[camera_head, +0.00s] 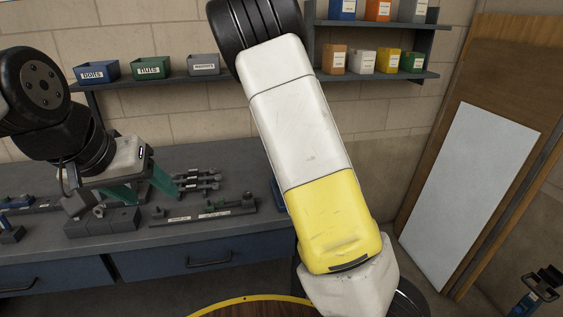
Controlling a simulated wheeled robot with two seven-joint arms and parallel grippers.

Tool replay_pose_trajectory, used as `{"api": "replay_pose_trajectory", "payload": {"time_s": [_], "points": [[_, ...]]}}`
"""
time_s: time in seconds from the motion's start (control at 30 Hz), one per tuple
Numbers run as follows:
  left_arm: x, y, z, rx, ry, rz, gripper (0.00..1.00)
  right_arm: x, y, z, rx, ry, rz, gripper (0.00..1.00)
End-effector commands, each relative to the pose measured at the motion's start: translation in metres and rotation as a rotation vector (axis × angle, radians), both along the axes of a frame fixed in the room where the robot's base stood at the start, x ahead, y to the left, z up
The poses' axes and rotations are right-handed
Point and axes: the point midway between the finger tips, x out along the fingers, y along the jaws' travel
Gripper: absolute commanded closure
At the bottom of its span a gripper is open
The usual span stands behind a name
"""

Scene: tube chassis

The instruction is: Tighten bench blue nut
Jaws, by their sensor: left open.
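My left gripper (139,192) reaches in from the left over the bench (215,153). Its green fingers are apart, just above a grey block (103,222) with a small pale metal piece (99,210) on it. I cannot tell whether the fingers touch anything. A small blue part (18,202) lies on the bench at the far left; I cannot tell whether it is the blue nut. My other arm, white and yellow, crosses the middle of the view and hides part of the bench's right end.
A labelled dark fixture (203,215) and several grey rods (198,183) lie right of the left gripper. A shelf (150,82) behind holds blue, green and grey bins. A second shelf (385,74) holds boxes. A board (480,180) leans at right. The bench's back middle is clear.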

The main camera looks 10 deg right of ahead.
Motion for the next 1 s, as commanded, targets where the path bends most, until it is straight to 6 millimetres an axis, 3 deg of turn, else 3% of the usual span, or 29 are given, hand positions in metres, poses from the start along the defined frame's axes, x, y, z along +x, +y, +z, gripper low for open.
{"api": "replay_pose_trajectory", "payload": {"time_s": [0.47, 0.5, 0.6, 1.0], "points": [[0.0000, 0.0000, 0.0000, 0.000, 0.000, 0.000, 0.40, -0.0003, 0.0006, -0.0005, 0.001, 0.002, -0.015, 1.00], [0.0000, 0.0000, 0.0000, 0.000, 0.000, 0.000, 0.40, -0.0003, 0.0005, -0.0004, 0.001, 0.002, -0.015, 0.73], [0.0000, 0.0000, 0.0000, 0.000, 0.000, 0.000, 0.40, -0.0002, 0.0005, -0.0003, 0.000, 0.001, -0.015, 0.58], [0.0000, 0.0000, 0.0000, 0.000, 0.000, 0.000, 0.40, -0.0023, 0.0030, 0.0093, 0.002, -0.002, -0.012, 0.58]]}}
